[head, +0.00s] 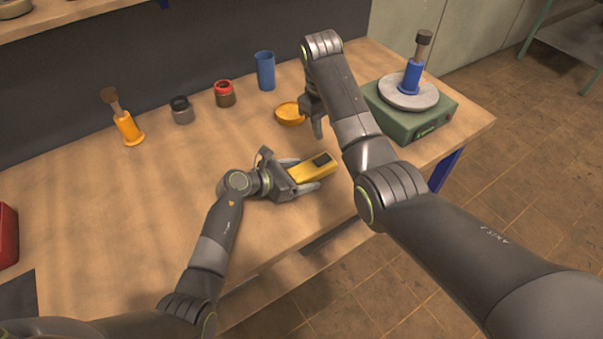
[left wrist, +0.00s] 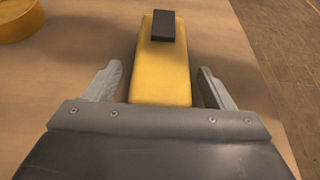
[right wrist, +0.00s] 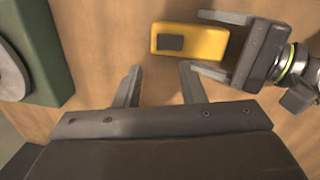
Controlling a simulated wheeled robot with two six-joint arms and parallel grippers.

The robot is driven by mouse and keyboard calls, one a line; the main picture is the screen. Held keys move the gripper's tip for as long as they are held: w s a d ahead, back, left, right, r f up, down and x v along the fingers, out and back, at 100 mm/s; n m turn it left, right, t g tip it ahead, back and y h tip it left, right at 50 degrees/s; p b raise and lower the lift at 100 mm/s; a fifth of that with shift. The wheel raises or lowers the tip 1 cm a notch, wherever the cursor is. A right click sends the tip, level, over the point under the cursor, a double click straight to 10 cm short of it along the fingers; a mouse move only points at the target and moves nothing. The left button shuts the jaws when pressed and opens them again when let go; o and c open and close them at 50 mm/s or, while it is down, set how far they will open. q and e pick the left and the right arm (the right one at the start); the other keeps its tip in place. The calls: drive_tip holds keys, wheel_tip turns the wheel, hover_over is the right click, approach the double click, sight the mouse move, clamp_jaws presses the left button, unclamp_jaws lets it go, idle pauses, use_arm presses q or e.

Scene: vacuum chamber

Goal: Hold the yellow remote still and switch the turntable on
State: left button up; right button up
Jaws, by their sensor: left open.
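The yellow remote (head: 312,169) lies on the table and has a dark button block on top. My left gripper (head: 304,178) is open, with its fingers on either side of the remote's near end. In the left wrist view the remote (left wrist: 163,75) lies between the fingers with a gap at each side. My right gripper (right wrist: 160,85) is open and empty above the table, and the remote (right wrist: 205,42) lies beyond its fingertips. The turntable (head: 408,92) is a green box with a grey disc, at the table's right end. A blue stand with a brown top is on the disc.
An orange bowl (head: 290,113) is behind my right gripper. A blue cup (head: 265,70), a red jar (head: 225,93), a grey jar (head: 181,109) and an orange stand (head: 127,126) line the back. A red box (head: 7,236) is at the left edge. The table's left-middle is clear.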

sight(324, 162)
use_arm(q)
drive_tip(key=shift+w+d+f, duration=0.1)
drive_tip(key=shift+d, duration=0.1)
drive_tip(key=c, duration=1.1)
drive_tip(key=shift+c, duration=0.5)
use_arm(e)
drive_tip(key=shift+f, duration=0.15)
drive_tip(key=c, duration=0.3)
wheel_tip(324, 162, down, 5)
drive_tip(key=t+y, duration=0.1)
drive_tip(key=y, duration=0.2)
drive_tip(key=shift+a+n+t, duration=0.15)
drive_tip(key=shift+n+t, duration=0.25)
clamp_jaws()
drive_tip(key=t+y, duration=0.1)
drive_tip(key=f+y, duration=0.1)
drive_tip(key=s+f+t+y, duration=0.1)
drive_tip(key=shift+s+d+f+t+y, duration=0.1)
drive_tip(key=shift+d+f+t+y, duration=0.05)
drive_tip(key=shift+d+t+y, duration=0.15)
drive_tip(key=s+d+t+y, duration=0.2)
drive_tip(key=t, duration=0.1)
drive_tip(key=shift+s+d, duration=0.15)
drive_tip(key=shift+s, duration=0.25)
drive_tip(key=s+d+r+m+t+y, duration=0.1)
drive_tip(key=s+d+r+t, duration=0.3)
drive_tip(key=s+d, duration=0.1)
drive_tip(key=shift+s, duration=0.3)
drive_tip(key=shift+r, duration=0.1)
